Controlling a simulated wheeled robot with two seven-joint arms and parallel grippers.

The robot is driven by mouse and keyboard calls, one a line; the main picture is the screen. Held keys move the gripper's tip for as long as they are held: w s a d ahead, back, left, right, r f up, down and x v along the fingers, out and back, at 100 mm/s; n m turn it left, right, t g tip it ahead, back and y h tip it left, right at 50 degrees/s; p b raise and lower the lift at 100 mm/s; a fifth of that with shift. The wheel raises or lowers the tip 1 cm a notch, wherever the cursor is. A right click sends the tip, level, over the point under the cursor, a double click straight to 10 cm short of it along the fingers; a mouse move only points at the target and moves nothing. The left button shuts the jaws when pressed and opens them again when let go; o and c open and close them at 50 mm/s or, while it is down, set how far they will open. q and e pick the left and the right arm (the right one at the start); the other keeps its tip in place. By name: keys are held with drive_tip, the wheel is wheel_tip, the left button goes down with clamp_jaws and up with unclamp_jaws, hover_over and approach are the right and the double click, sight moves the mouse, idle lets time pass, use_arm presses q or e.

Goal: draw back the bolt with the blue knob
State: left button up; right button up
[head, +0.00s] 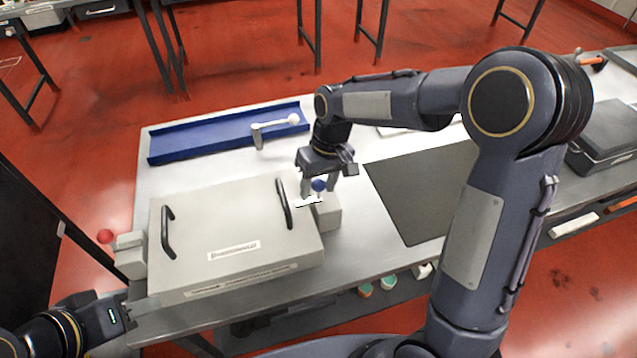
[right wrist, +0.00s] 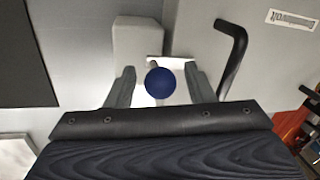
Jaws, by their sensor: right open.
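The blue knob (head: 319,185) sits on a bolt at the right side of a grey lidded box (head: 240,215), by a light block (head: 327,214). My right gripper (head: 320,188) is at the knob from above. In the right wrist view the blue knob (right wrist: 160,82) lies between the two open fingers (right wrist: 158,85), with a gap on each side. The bolt's bar is mostly hidden behind the knob. A red knob (head: 105,236) stands at a matching block (head: 130,255) on the box's left side. My left gripper (head: 135,308) is low at the front left, its fingers unclear.
The box lid has two dark handles (head: 168,232). A blue tray (head: 225,133) and a lever with a white ball (head: 275,128) lie behind it. A dark mat (head: 425,190) is to the right. A black case (head: 605,135) stands at the far right.

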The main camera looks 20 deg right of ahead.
clamp_jaws()
drive_tip(key=shift+w+d, duration=0.1)
drive_tip(key=shift+d, duration=2.05)
unclamp_jaws()
drive_tip(key=shift+r, duration=0.15)
wheel_tip(320, 180, up, 8)
drive_tip(key=d, duration=0.1)
drive_tip(key=shift+w+d+f, duration=0.15)
drive_tip(key=shift+d+f, duration=0.05)
drive_tip(key=shift+f, duration=0.05)
